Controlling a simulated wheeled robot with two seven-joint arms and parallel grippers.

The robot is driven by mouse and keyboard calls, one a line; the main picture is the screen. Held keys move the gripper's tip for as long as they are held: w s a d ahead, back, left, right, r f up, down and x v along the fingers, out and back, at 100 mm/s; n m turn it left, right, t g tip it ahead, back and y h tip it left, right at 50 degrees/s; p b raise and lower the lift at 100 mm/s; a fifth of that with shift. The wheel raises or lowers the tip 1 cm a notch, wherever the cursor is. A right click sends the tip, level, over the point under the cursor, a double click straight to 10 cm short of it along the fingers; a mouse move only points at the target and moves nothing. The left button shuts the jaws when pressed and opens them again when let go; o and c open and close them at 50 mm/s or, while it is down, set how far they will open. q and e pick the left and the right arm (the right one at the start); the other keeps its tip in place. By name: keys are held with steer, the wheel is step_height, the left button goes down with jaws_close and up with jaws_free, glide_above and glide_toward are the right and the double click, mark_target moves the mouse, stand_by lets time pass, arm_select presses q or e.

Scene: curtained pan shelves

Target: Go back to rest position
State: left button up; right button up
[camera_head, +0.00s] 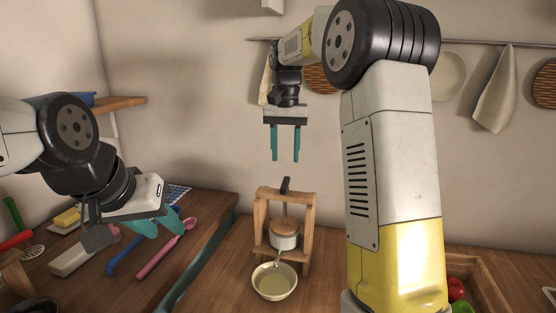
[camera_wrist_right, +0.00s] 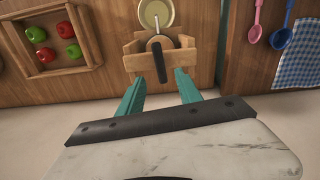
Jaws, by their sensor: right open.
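My right gripper (camera_head: 285,158) hangs pointing down in the head view, open and empty, its teal fingers apart. It is above the wooden stand (camera_head: 260,215) and clear of it. In the right wrist view the teal fingers of my right gripper (camera_wrist_right: 159,92) are spread, with the wooden stand (camera_wrist_right: 131,62) beyond them. My left gripper (camera_head: 156,224) is low at the left of the head view, over the side counter near the utensils. Its teal fingers are partly hidden by its own body, and I cannot tell how far apart they are.
A pot with a wooden lid (camera_head: 285,236) sits in the stand. A bowl (camera_head: 275,288) of pale liquid stands in front. A pink spoon (camera_head: 160,257) lies on the left counter. A wooden crate (camera_wrist_right: 57,70) holds red and green vegetables. Hanging boards and a cloth (camera_head: 495,95) line the wall.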

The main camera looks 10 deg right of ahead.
steer(key=shift+r, duration=0.1)
steer(key=shift+s+d+r, duration=0.15)
steer(key=shift+s, duration=0.15)
steer(key=s+d+f+n+t+y, duration=0.1)
steer(key=s+n+t, duration=0.1)
steer(key=s, duration=1)
steer(key=s+d+f+n+t+y, duration=0.1)
steer(key=s+t, duration=0.3)
steer(key=s, duration=0.9)
steer(key=shift+s+f+n, duration=0.3)
steer(key=shift+f+n, duration=0.1)
steer(key=shift+f, duration=0.3)
